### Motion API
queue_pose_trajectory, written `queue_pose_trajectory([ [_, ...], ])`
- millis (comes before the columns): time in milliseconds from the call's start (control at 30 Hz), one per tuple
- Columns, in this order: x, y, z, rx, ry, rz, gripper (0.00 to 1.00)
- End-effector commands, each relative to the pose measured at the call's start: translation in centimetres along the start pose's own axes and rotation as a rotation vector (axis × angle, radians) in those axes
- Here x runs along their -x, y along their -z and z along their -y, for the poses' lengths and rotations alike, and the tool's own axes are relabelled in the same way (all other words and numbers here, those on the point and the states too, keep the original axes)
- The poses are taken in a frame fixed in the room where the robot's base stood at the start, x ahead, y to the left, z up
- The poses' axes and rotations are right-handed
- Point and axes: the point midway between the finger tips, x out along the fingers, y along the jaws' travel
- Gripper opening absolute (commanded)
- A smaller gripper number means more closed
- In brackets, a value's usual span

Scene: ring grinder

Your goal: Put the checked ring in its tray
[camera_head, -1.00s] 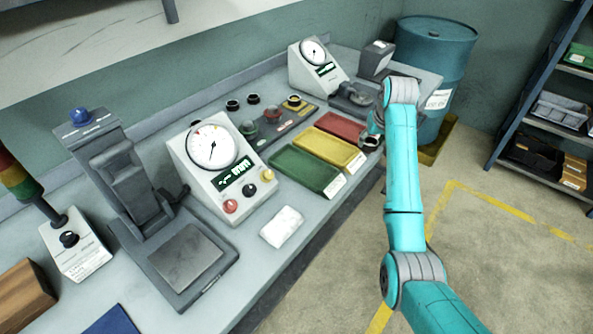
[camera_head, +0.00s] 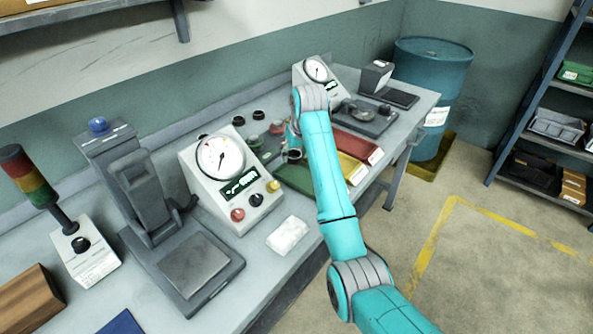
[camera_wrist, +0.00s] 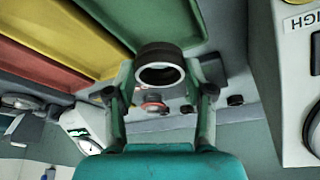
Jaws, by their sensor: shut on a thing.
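My gripper (camera_wrist: 160,82) is shut on a dark ring (camera_wrist: 158,50) with a pale inner edge, seen between the two fingers in the wrist view. In the head view the ring (camera_head: 294,155) is small, near the far end of the green tray, and my arm covers part of the trays. The green tray (camera_head: 296,180), the yellow tray (camera_head: 357,175) and the red tray (camera_head: 352,142) lie side by side on the bench. In the wrist view the ring overlaps the edge of the green tray (camera_wrist: 150,18); its height above the bench cannot be told.
A dial gauge box (camera_head: 215,180) stands left of the trays, and another (camera_head: 312,75) behind them. Dark rings (camera_head: 258,115) sit at the back of the bench. A white cloth (camera_head: 288,235) lies in front of the near gauge. A blue drum (camera_head: 430,85) stands beyond the bench.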

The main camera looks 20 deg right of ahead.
Motion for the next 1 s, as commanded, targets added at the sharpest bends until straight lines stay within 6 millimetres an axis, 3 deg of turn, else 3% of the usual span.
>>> queue_pose_trajectory([
  [500,-4.9,-2.0,0.0,-0.001,0.0,0.0,0.08],
  [867,-5.3,-2.2,-0.1,-0.001,0.0,-0.002,0.08],
  [900,-5.4,-2.2,-0.1,-0.001,0.0,-0.001,0.56],
  [933,-5.3,-2.2,-0.1,-0.001,-0.001,-0.002,0.63],
  [1000,-5.3,-2.2,0.0,-0.001,0.0,-0.001,0.64],
])
